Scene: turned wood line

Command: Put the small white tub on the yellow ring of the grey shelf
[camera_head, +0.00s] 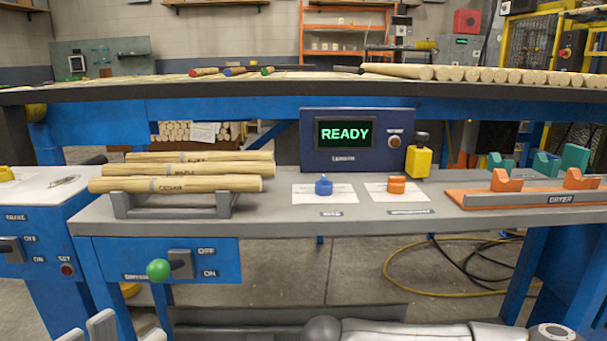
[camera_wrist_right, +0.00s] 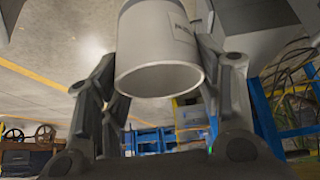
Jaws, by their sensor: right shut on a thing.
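The small white tub (camera_wrist_right: 158,50) is in my right gripper (camera_wrist_right: 165,90), between its two dark fingers, in the right wrist view. In the head view the tub and the right gripper do not show. Two grey fingertips of my left gripper (camera_head: 88,328) show at the bottom left edge, apart, with nothing seen between them. I cannot make out a yellow ring on a grey shelf in either view.
Cables (camera_head: 440,280) lie on the floor.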

